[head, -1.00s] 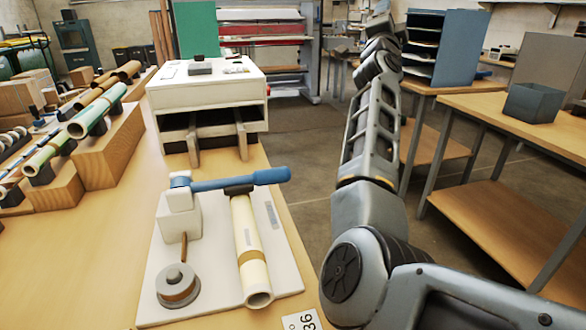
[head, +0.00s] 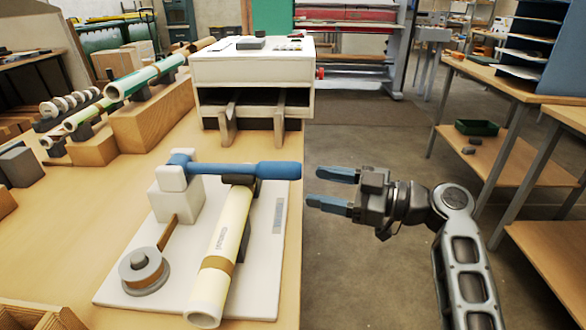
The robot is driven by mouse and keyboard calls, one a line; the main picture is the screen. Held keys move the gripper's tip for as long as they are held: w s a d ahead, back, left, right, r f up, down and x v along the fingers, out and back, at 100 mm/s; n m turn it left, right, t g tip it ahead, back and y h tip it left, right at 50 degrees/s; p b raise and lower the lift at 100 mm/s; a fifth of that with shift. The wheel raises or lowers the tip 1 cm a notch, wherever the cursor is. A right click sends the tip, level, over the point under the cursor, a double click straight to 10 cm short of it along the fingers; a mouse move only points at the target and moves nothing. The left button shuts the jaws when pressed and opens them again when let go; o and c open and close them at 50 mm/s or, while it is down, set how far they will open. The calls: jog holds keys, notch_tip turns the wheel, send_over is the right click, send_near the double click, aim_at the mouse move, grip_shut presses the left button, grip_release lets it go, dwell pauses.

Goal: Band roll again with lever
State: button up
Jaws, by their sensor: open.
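The blue lever (head: 250,170) lies level across the white base plate (head: 267,283), pivoting on a white block (head: 178,199) at its left end. A dark pad under the lever rests at the far end of the cream roll (head: 232,228). The roll lies lengthwise on the plate with a brown band (head: 219,264) around its nearer part. A tape spool (head: 143,270) sits at the plate's left, with brown tape running up towards the block. My gripper (head: 331,188) is open and empty, its blue fingers pointing left, a little right of the lever's free end and apart from it.
A white machine (head: 252,70) on legs stands behind the plate. More rolls on wooden blocks (head: 155,118) fill the left of the table. An open wooden box (head: 40,318) is at the near left. Right of the table edge is open floor (head: 370,135), then shelved benches (head: 480,140).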

notch_tip(320, 180, down, 2)
jog(key=s+g, duration=0.1)
jog(key=s, duration=0.1)
jog(key=n+g+y, duration=0.1)
jog(key=n+g, duration=0.3)
jog(key=n, duration=0.2)
send_near(278, 170)
jog(key=w+a+f, duration=0.1)
jog(key=w+a, duration=0.1)
jog(key=a, duration=0.8)
jog(key=shift+f+p, duration=0.15)
jog(key=shift+p, duration=0.15)
jog(key=shift+c, duration=0.2)
grip_shut()
